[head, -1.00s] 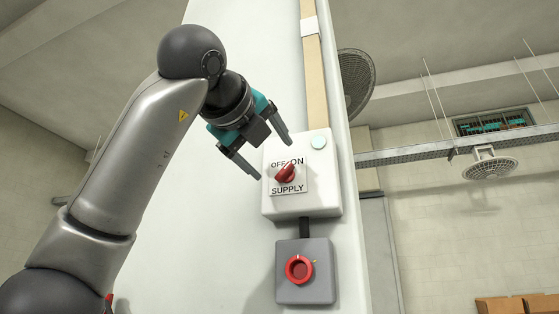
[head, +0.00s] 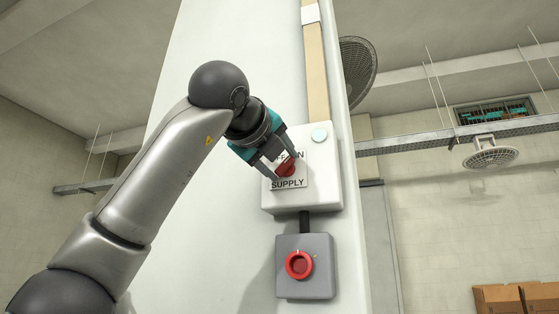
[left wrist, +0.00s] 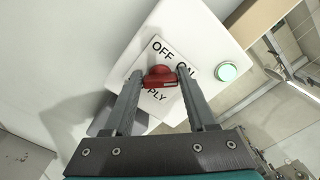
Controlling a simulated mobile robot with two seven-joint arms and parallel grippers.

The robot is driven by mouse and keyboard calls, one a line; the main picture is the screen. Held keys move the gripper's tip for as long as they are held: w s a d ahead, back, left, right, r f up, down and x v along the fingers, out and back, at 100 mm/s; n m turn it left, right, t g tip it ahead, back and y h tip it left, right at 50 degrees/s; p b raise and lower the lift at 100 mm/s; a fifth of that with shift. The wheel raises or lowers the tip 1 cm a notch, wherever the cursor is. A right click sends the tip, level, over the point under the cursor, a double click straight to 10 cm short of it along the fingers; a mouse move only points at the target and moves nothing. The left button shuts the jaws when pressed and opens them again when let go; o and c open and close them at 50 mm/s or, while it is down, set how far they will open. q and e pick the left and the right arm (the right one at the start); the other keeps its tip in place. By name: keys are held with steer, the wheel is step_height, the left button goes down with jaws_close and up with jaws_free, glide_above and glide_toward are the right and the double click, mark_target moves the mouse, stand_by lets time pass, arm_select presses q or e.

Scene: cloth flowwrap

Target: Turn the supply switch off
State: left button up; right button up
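The supply switch is a red rotary knob (head: 287,170) on a white label with OFF, ON and SUPPLY, on a white box (head: 317,195). My left gripper (head: 284,167) is at the knob, with one finger on each side of it. In the left wrist view the knob (left wrist: 160,76) lies between the two fingertips (left wrist: 159,73), with narrow gaps seeming to remain; contact is hard to tell. The fingers cover part of the label. The knob's exact setting is hard to read now. My right gripper is not in view.
A pale green round lamp (head: 319,136) sits at the box's upper right. Below is a grey box (head: 318,285) with a red round knob (head: 299,265). A beige conduit (head: 316,70) runs up the white panel (head: 240,60). Fans and cardboard boxes (head: 500,300) are far behind.

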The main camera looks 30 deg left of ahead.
arm_select(q)
jaws_close()
steer(key=shift+n, duration=0.3)
steer(key=n+b, duration=0.2)
steer(key=shift+f+n, duration=0.2)
steer(key=shift+n, duration=0.1)
steer(key=n+b, duration=0.2)
steer(key=n, duration=0.2)
steer(key=shift+n, duration=0.3)
steer(key=n+b, duration=0.1)
steer(key=n, duration=0.4)
steer(key=shift+f+b, duration=0.15)
steer(key=shift+b, duration=0.15)
steer(key=shift+n+b, duration=0.4)
steer(key=shift+n, duration=2.1)
